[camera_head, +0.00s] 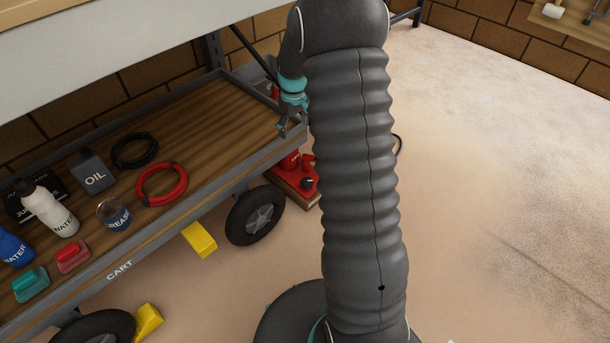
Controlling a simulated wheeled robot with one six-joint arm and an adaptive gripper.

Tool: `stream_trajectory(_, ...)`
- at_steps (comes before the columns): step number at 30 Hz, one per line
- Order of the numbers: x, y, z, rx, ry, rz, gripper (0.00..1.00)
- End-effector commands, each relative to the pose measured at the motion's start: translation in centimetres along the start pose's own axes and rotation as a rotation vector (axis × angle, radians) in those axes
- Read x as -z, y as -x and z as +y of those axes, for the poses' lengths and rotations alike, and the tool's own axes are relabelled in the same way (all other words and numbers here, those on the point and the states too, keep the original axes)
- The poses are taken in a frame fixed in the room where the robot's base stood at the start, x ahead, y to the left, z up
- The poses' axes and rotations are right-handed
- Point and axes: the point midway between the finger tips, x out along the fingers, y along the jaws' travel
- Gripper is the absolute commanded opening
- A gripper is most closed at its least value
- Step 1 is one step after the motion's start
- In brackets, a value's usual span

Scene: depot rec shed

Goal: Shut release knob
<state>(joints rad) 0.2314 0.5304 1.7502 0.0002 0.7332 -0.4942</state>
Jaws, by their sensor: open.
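A red device (305,170), which looks like a jack, sits on a wooden block (300,194) on the floor by the right end of the cart. A small black knob (307,183) shows low on it; I cannot tell whether it is shut. My arm covers the device's right side and the cart edge hides part of its top. My gripper (283,131) is open and empty. It points down near the right end of the cart's shelf, above the red device in the picture and apart from the knob.
The cart's wooden shelf (200,127) has a raised grey rim. It holds water bottles (50,210), an oil can (92,172), a grease tin (113,214), and black and red coils (161,184). Yellow chocks (200,240) lie by the wheels. The floor at right is mostly clear.

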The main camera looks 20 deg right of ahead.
Motion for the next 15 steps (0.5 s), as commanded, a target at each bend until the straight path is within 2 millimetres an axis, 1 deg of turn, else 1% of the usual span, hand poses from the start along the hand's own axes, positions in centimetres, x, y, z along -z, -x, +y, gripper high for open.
stream_trajectory(1,0.3,-2.2,0.8,0.009,0.007,-0.019,0.74)
stream_trajectory(2,0.4,-3.4,1.3,0.013,0.014,-0.027,0.74)
stream_trajectory(3,0.5,-5.0,1.9,0.018,0.022,-0.037,0.74)
stream_trajectory(9,0.4,-12.6,4.3,0.045,0.061,-0.081,0.74)
stream_trajectory(12,0.1,-15.4,4.9,0.054,0.076,-0.095,0.74)
stream_trajectory(15,-0.2,-17.4,5.3,0.061,0.085,-0.105,0.74)
